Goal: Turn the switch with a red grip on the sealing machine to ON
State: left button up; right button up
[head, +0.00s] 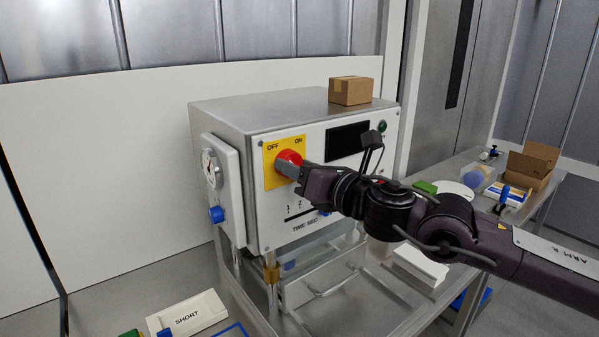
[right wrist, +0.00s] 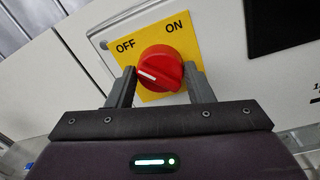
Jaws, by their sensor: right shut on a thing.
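The sealing machine (head: 240,118) is a grey metal box with a white front panel. Its switch has a round red grip (head: 288,160) on a yellow plate (head: 270,178) marked OFF at left and ON at right. In the right wrist view the red grip (right wrist: 160,68) shows a white pointer line aimed left, on the OFF side. My right gripper (head: 297,170) reaches in from the right and is shut on the red grip. Its two grey fingers (right wrist: 160,85) stand on either side of the grip in the wrist view. My left gripper is not in view.
A small cardboard box (head: 350,91) sits on top of the machine. A black display (head: 346,140) and a green button (head: 382,127) are right of the switch. A gauge with a blue knob (head: 216,214) is on the left side. A SHORT block (head: 187,314) lies in front.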

jog(key=m+b, duration=0.1)
jog(key=m, duration=0.4)
jog(key=m+t+b, duration=0.1)
jog(key=m, duration=0.5)
jog(key=m+b, duration=0.1)
jog(key=m, duration=0.5)
jog(key=shift+f+h, duration=0.25)
jog(key=shift+h, duration=0.05)
jog(key=shift+m, duration=0.3)
jog(key=o, duration=1)
jog(key=shift+b, duration=0.3)
jog(key=b+v, duration=0.2)
jog(key=v, duration=0.5)
jog(key=shift+s+d, duration=0.2)
jog(key=shift+s, duration=0.15)
